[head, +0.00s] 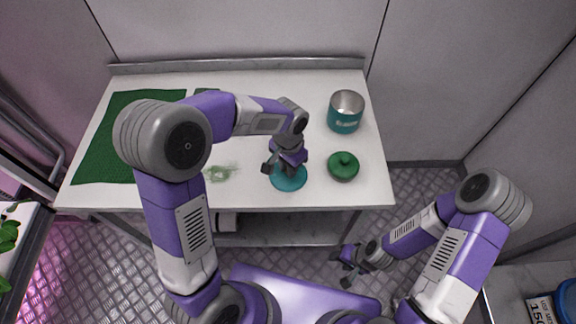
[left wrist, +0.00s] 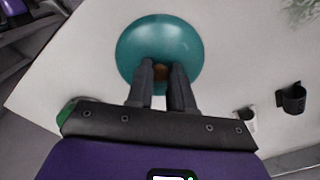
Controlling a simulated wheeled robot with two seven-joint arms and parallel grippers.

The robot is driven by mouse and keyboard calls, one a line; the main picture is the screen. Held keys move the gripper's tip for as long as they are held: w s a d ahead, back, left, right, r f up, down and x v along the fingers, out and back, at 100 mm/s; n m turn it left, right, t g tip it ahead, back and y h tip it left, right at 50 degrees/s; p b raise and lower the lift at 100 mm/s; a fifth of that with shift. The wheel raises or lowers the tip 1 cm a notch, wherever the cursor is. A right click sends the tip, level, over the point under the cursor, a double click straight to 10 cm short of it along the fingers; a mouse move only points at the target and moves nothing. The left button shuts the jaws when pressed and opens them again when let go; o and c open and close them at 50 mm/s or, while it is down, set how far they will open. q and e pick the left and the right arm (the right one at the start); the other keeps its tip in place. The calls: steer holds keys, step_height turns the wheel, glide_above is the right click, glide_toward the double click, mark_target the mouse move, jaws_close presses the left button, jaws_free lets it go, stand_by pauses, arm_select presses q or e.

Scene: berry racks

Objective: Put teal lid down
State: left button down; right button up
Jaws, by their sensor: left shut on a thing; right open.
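The teal lid (head: 290,182) is near the front edge of the white table, below my left gripper (head: 286,168). In the left wrist view the round teal lid (left wrist: 160,38) fills the space ahead of the fingers. The left gripper's fingers (left wrist: 162,74) are shut on its small brown knob. The lid looks flat and very near the tabletop; I cannot tell whether it touches. My right gripper (head: 348,272) is open and empty, low in front of the table and away from the lid.
A dark green lidded pot (head: 343,167) stands just right of the teal lid. A teal pot without a lid (head: 346,112) stands behind it. A green mat (head: 105,150) covers the table's left side. A pale green smudge (head: 221,172) marks the tabletop left of the lid.

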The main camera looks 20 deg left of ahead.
arm_select(q)
steer(key=c, duration=1)
jaws_free()
steer(key=shift+f, duration=0.1)
step_height(320, 180, up, 12)
steer(key=p, duration=0.3)
steer(key=shift+r+p, duration=0.2)
steer(key=shift+p, duration=0.2)
